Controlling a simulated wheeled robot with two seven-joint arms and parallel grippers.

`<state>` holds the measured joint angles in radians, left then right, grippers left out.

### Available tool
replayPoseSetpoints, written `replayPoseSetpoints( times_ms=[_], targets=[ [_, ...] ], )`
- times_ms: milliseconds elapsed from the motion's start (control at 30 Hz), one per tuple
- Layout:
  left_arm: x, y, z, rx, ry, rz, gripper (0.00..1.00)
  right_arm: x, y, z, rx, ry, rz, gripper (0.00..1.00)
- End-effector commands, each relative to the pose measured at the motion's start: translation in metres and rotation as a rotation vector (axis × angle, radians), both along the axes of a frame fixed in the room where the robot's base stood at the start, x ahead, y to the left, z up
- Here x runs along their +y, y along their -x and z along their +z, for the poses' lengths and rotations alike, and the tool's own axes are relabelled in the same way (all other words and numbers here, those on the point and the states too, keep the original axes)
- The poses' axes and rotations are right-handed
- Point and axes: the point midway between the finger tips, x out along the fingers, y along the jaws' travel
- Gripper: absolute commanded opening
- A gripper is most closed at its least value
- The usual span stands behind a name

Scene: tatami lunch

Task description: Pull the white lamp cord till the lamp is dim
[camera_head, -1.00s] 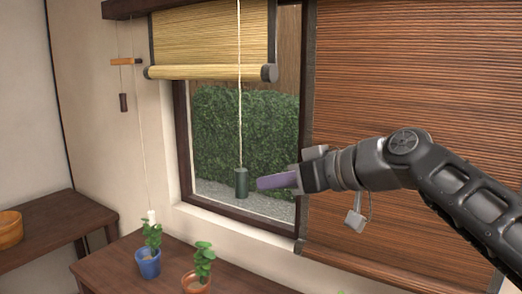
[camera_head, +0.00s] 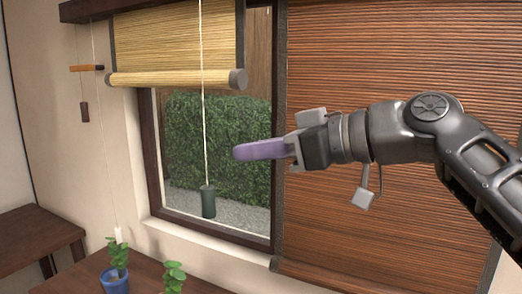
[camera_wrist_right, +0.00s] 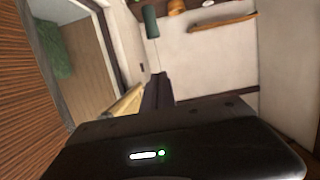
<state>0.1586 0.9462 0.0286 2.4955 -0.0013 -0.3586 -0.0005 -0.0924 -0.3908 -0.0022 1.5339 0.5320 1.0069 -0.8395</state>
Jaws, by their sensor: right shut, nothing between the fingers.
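A thin white cord hangs along the wall at the left in the head view, with a small white pull (camera_head: 118,234) at its lower end, just above a potted plant. I cannot tell surely that it is the lamp cord; no lamp shows. Another pale cord (camera_head: 203,120) hangs in front of the window and carries a dark green cylinder (camera_head: 208,201); the cylinder also shows in the wrist view (camera_wrist_right: 151,22). My right gripper (camera_head: 240,151), with purple fingers, is shut and empty, right of that cord and above the cylinder's height. It also shows in the wrist view (camera_wrist_right: 157,76). My left gripper is out of view.
A rolled bamboo blind (camera_head: 175,78) covers the window top; a brown blind (camera_head: 380,210) hangs behind my right arm. Potted plants (camera_head: 115,281) stand on a table below.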

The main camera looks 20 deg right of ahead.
Motion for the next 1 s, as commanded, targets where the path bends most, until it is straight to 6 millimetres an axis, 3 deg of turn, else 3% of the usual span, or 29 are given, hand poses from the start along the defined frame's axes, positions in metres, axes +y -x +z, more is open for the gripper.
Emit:
replayPoseSetpoints(
  times_ms=[333,400,600,1000],
  targets=[
    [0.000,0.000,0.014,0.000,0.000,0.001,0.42,0.044,-0.052,-0.016,0.004,0.000,0.001,0.00],
    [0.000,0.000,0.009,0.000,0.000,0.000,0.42,0.043,-0.051,-0.031,0.003,0.000,0.000,0.00],
    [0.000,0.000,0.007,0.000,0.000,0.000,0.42,0.042,-0.051,-0.052,0.000,-0.001,-0.001,0.00],
    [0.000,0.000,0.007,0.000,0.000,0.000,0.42,0.042,-0.051,-0.057,-0.001,0.000,-0.001,0.00]
  ],
)
